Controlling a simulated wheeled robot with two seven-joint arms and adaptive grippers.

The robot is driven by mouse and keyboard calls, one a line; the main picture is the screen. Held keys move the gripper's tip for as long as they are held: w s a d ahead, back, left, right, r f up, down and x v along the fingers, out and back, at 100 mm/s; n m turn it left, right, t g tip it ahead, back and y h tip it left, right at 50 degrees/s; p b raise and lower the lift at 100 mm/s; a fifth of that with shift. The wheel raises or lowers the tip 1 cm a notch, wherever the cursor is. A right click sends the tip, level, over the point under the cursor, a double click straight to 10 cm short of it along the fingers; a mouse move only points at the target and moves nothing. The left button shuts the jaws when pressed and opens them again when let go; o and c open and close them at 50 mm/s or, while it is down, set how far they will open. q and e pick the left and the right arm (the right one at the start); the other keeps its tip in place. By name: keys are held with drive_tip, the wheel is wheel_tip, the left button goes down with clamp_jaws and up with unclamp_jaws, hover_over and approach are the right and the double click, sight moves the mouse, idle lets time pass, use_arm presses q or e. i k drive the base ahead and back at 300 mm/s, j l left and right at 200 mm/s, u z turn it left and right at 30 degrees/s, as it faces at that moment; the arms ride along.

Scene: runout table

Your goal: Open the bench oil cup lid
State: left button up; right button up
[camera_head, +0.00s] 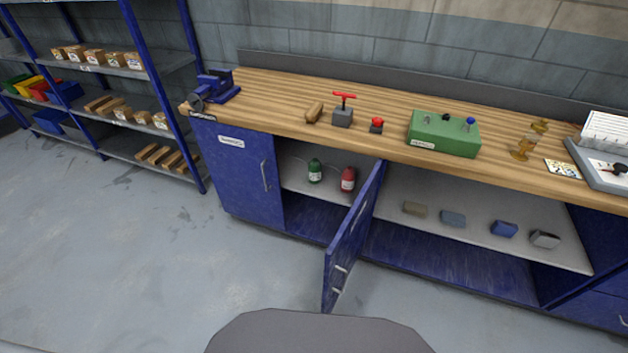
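On the right part of the wooden bench top stands a small amber, brass-coloured item (521,149), which looks like the oil cup. A brass-coloured round part (540,126) shows at its upper right. I cannot tell whether this part is its lid or whether the lid is open. Neither of my grippers is in view.
The bench top (390,112) also holds a blue vise (214,88), a red-handled grey block (342,112), a red button (376,125), a green control box (444,134) and a card (563,169). A blue cabinet door (352,238) stands open into the floor space.

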sight(540, 126)
drive_tip(key=z, duration=1.3)
